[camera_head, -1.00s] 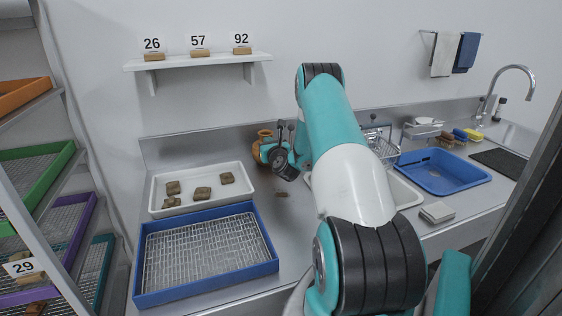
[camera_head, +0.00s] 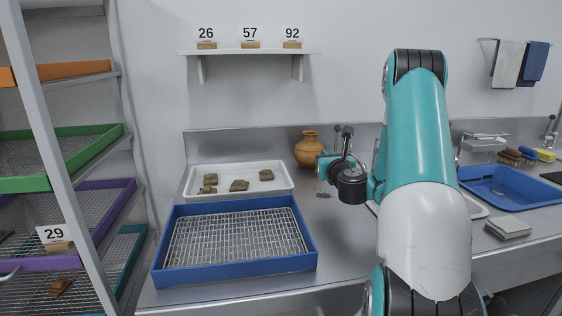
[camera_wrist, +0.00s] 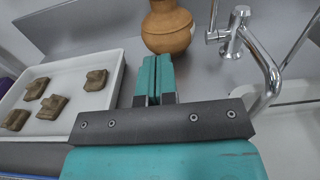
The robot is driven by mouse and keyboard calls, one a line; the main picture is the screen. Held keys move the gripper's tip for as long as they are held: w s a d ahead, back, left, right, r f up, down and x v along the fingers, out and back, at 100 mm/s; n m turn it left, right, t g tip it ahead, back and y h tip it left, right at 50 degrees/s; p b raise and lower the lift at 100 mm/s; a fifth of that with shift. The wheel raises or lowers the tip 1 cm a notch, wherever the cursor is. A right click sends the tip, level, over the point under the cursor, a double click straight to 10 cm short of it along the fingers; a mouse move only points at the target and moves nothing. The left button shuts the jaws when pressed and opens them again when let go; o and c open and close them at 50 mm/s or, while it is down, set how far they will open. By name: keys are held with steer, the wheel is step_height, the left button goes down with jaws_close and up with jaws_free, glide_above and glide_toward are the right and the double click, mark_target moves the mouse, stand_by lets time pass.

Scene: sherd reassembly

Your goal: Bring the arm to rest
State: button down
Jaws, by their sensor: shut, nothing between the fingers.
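My gripper (camera_wrist: 154,80) is shut and empty, its two teal fingers side by side in the wrist view. In the head view my gripper (camera_head: 328,165) is partly hidden by its own wrist and hangs above the steel counter (camera_head: 341,241). My arm is bent in front of the counter. A brown clay jar (camera_head: 308,150) stands just behind the gripper. It also shows beyond the fingertips in the wrist view (camera_wrist: 168,28); whether they touch it I cannot tell, but a gap seems to show.
A white tray (camera_head: 191,189) with several sherds lies left of the gripper, behind an empty blue mesh tray (camera_head: 235,267). A tap (camera_wrist: 262,62) rises close to the right. A blue basin (camera_head: 515,202) is further right. A rack of trays (camera_head: 65,181) stands at left.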

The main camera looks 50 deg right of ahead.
steer(key=w+a+r+n+t+y+p, duration=0.1)
steer(key=w+a+r+n+y, duration=0.15)
steer(key=a+n, duration=0.3)
steer(key=w+a+r+n+t+y+p, duration=0.1)
steer(key=w+a+r+n+y, duration=0.1)
steer(key=w+a+n+y, duration=0.3)
steer(key=w+a+r+n+t+y+p, duration=0.1)
steer(key=a+r+n+y, duration=0.2)
steer(key=a, duration=0.4)
steer(key=s+a+r+n+g+y+p, duration=0.25)
steer(key=a+n+g+y, duration=0.45)
steer(key=a+n, duration=1.05)
steer(key=s+a+r+n+g+y+p, duration=0.2)
steer(key=s+a+n+g, duration=0.45)
steer(key=a, duration=0.65)
steer(key=s+r+n+g+h+p, duration=0.1)
steer(key=s+n+g+h, duration=0.1)
steer(key=s+n, duration=0.4)
steer(key=s+a+n+g+h+p, duration=0.1)
steer(key=s+n+g+h+p, duration=0.1)
steer(key=s+n, duration=0.5)
steer(key=s, duration=0.6)
steer(key=shift+a+r+h, duration=0.25)
steer(key=shift+r+h, duration=0.1)
steer(key=shift+r, duration=0.05)
